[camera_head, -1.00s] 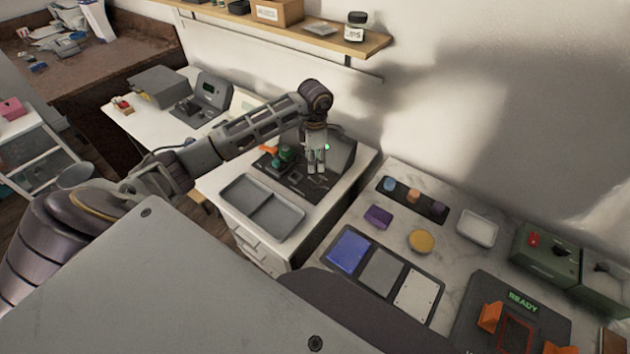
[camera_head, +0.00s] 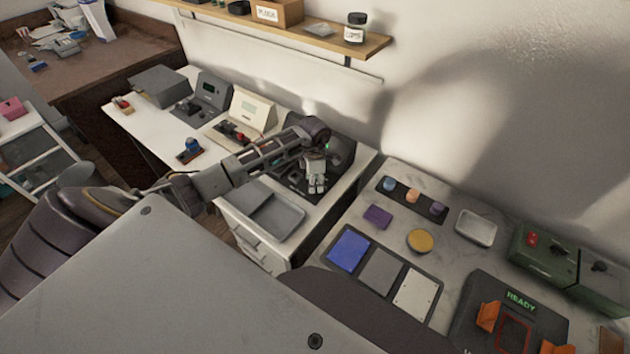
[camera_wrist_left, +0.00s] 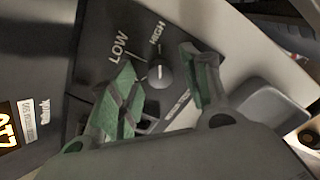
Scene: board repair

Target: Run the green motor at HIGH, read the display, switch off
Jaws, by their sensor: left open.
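My left gripper (camera_head: 316,180) is over the dark test station (camera_head: 343,150) on the white bench. In the left wrist view its green-padded fingers (camera_wrist_left: 160,88) are open, one on each side of a round grey knob (camera_wrist_left: 160,73). I cannot tell whether they touch it. The knob sits on a dark panel (camera_wrist_left: 98,75) with LOW and HIGH labels, and its white mark appears to face HIGH. A lit display (camera_wrist_left: 10,125) with orange digits is cut off at the left edge, so its full reading is hidden. My arm hides the green motor in the head view. My right gripper is out of view.
The marble table (camera_head: 330,218) at right holds coloured parts and a READY fixture (camera_head: 520,298).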

